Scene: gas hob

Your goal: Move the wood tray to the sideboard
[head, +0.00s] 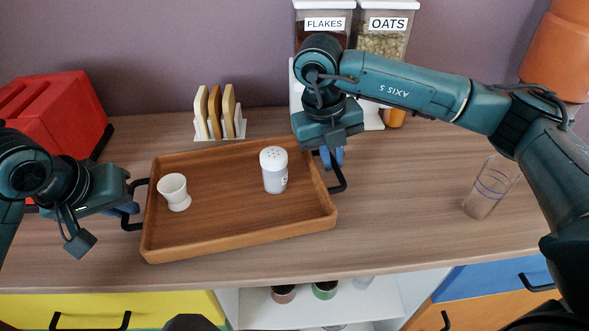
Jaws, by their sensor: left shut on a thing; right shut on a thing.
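The wood tray (225,233) is a brown rectangular tray with low walls and a black handle at each end. It is over the wooden counter, slightly turned; I cannot tell whether it touches the surface. A white egg cup (174,193) stands in its left part and a white shaker (274,171) stands right of its middle, both upright. My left gripper (132,208) is shut on the left handle. My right gripper (332,158) is shut on the right handle, its fingers partly hidden by the wrist.
The sideboard (400,205) top holds a red toaster (55,110), a toast rack (218,115) and FLAKES and OATS containers (385,40) at the back. A clear glass (488,188) stands at right. The counter between tray and glass is clear.

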